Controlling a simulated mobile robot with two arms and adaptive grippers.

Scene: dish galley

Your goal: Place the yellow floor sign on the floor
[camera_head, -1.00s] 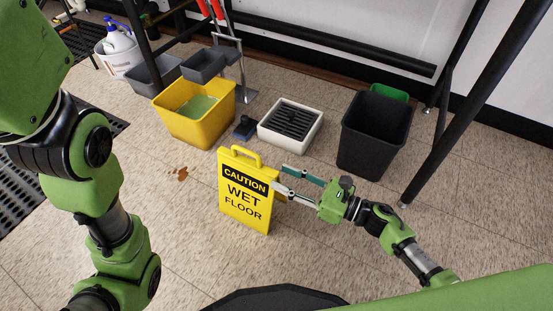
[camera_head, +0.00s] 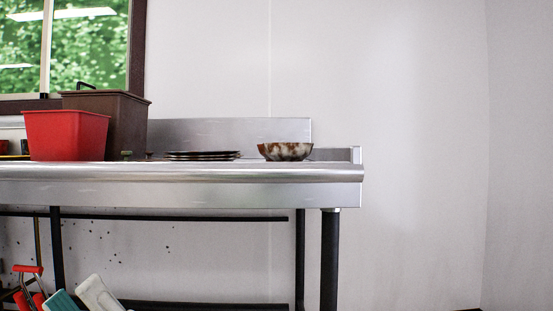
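The yellow floor sign is out of view. The floor is out of view. My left gripper is not in view.
A steel counter (camera_head: 200,187) on dark legs holds a red bin (camera_head: 66,136), a brown bin (camera_head: 124,120), a stack of dark plates (camera_head: 202,155) and a mottled bowl (camera_head: 285,151). A red-handled thing (camera_head: 27,270) shows below. The wall at right is bare.

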